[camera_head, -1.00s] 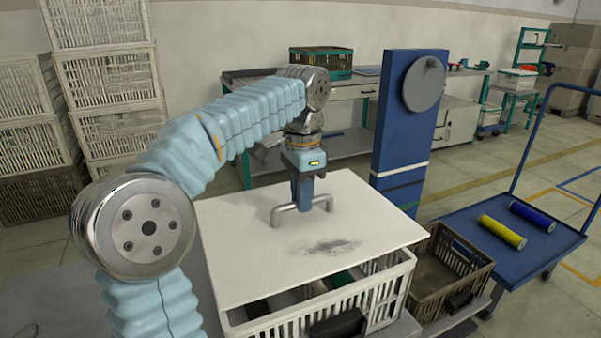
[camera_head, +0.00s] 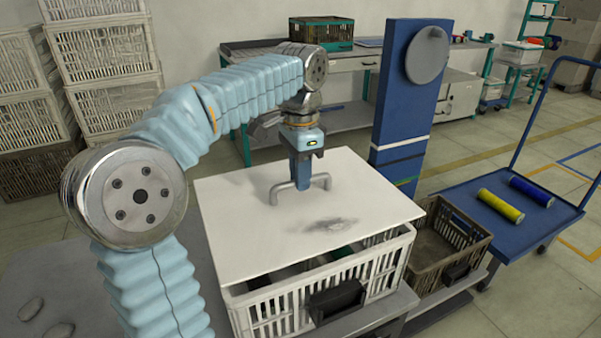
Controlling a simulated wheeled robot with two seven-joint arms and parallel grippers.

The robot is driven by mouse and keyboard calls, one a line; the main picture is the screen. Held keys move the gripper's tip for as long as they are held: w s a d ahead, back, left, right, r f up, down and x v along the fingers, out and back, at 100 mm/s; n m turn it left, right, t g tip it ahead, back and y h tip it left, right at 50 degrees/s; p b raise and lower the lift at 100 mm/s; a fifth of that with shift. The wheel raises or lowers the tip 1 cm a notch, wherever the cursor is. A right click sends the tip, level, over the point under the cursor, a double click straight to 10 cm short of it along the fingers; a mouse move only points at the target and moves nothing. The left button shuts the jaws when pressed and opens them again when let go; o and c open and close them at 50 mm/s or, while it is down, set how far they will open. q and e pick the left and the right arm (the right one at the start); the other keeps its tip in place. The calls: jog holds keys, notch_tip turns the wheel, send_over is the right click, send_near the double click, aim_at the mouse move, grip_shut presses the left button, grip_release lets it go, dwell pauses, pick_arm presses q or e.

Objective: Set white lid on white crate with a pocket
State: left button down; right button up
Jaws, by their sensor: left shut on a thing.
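The white lid (camera_head: 265,235) is a flat white panel with a grey smudge and a grey bar handle (camera_head: 319,183). My left gripper (camera_head: 300,186) is shut on this handle, pointing down. The lid is over the white crate (camera_head: 287,307), which has slatted walls and a dark pocket (camera_head: 336,299) on its front. The lid covers most of the opening; a strip along the front stays uncovered, with dark and green contents showing. I cannot tell whether the lid touches the rim. My right gripper is out of view.
A brown crate (camera_head: 466,236) stands just right of the white crate. A blue cart (camera_head: 478,240) carries a yellow spool (camera_head: 501,206) and a blue spool (camera_head: 533,191). A blue post (camera_head: 405,120) with a grey disc rises behind the lid. White crates (camera_head: 110,68) are stacked at left.

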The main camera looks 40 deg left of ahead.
aim_at(300, 196)
pick_arm(q)
jog(key=shift+f, duration=0.1)
dwell(0.5)
jog(key=shift+f+b, duration=1.7)
jog(key=shift+f, duration=0.65)
jog(key=c, duration=1)
grip_release()
notch_tip(300, 196, up, 14)
jog(key=p, duration=0.3)
jog(key=shift+f, duration=0.1)
